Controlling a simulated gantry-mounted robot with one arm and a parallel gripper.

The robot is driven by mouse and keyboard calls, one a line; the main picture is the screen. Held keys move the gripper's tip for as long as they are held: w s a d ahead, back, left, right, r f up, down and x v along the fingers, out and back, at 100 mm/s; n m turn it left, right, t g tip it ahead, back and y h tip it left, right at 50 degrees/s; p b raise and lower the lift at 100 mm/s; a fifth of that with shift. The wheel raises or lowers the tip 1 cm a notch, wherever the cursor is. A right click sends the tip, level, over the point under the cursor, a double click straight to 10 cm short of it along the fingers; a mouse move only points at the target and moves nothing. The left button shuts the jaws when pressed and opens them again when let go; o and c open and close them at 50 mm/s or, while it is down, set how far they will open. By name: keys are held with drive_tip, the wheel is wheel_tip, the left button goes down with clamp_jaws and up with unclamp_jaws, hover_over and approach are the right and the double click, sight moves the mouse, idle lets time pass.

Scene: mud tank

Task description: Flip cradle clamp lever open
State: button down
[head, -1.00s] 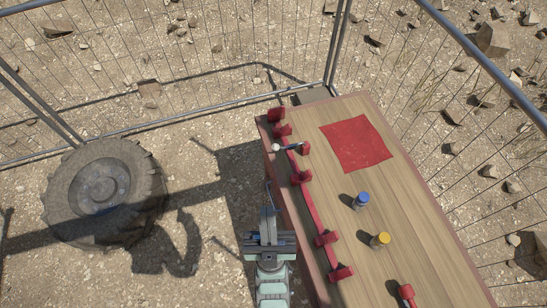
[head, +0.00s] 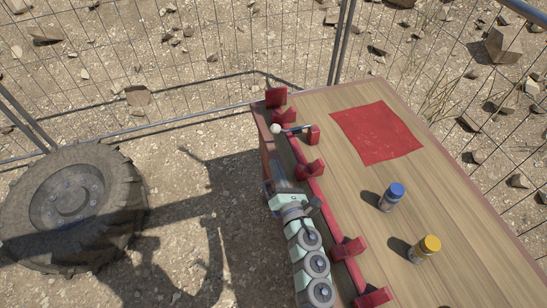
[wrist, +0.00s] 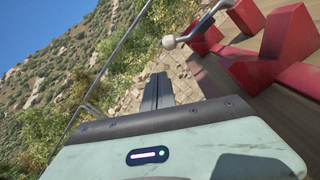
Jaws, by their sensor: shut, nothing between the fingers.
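The clamp lever (head: 296,129) is a thin metal rod with a cream ball knob (head: 276,128). It lies across the red cradle rail (head: 316,190) near the table's far left corner, between red blocks. The knob is at the table's left edge. In the wrist view the lever (wrist: 195,31) and its knob (wrist: 169,42) show at the upper right, beyond my fingertips and right of them. My gripper (wrist: 158,78) is shut and empty, apart from the lever. In the head view it is by the table's left side, nearer than the lever, its fingers partly hidden.
Red blocks (head: 310,167) stand along the rail near my gripper. A red cloth (head: 376,132), a blue-capped bottle (head: 391,197) and a yellow-capped bottle (head: 425,249) are on the wooden table (head: 445,190). A large tyre (head: 72,205) and open ground are left; wire fencing surrounds the area.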

drive_tip(key=shift+w+d+f+n+h, duration=0.15)
drive_tip(key=shift+w+d+f+h, duration=0.15)
drive_tip(key=shift+d, duration=0.2)
drive_tip(key=shift+w+d+f+n+h, duration=0.15)
drive_tip(key=shift+d+f+h, duration=0.05)
drive_tip(key=shift+d+f, duration=0.2)
drive_tip(key=shift+r, duration=0.1)
drive_tip(key=shift+w, duration=0.15)
drive_tip(key=b+x, duration=0.1)
drive_tip(key=x, duration=0.8)
drive_tip(key=shift+w, duration=0.15)
drive_tip(key=shift+w+a, duration=0.1)
drive_tip(key=shift+w, duration=0.15)
drive_tip(key=shift+r, duration=0.15)
